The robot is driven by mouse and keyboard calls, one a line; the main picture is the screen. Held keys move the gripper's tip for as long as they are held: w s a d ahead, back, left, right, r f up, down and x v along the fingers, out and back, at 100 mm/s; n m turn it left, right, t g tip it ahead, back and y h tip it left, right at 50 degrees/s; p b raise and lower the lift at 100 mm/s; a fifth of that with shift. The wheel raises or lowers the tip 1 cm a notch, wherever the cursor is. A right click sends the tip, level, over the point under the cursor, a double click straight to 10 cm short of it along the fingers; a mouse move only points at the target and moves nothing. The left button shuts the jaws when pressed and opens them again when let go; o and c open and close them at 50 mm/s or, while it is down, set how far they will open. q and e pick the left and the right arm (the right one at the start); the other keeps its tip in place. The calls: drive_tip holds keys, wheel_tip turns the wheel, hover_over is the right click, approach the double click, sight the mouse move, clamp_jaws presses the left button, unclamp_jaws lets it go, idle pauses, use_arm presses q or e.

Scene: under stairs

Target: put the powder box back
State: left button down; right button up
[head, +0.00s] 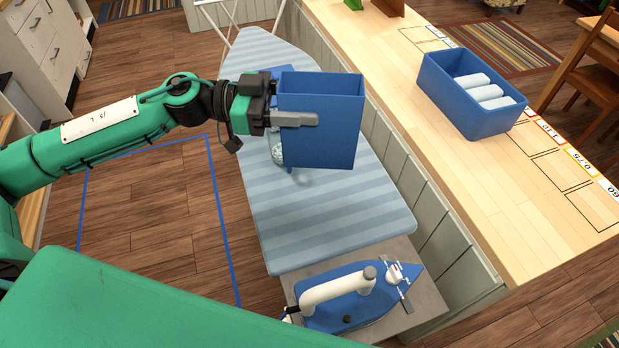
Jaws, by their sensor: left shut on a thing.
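The powder box, a tall blue open-topped box (322,140), is in the middle of the head view, above the striped ironing board (330,215). My left gripper (298,115) is shut on it from the left. One grey finger lies across the near face; the other is hidden by the box. The box looks roughly upright and seems to be held above the board. My right gripper is not in view.
A blue and white iron (345,297) rests on the board's grey end. On the right, a wooden counter (455,160) carries a blue crate (455,105) with white items, and outlined slots with number labels. A patterned item (277,152) is partly hidden behind the box.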

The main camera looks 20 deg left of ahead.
sight(303, 154)
use_arm(q)
wheel_tip(303, 154, down, 12)
drive_tip(key=shift+f, duration=2.35)
drive_tip(key=shift+d, duration=0.1)
drive_tip(key=shift+f, duration=0.15)
drive_tip(key=c, duration=0.5)
unclamp_jaws()
drive_tip(key=shift+f, duration=0.1)
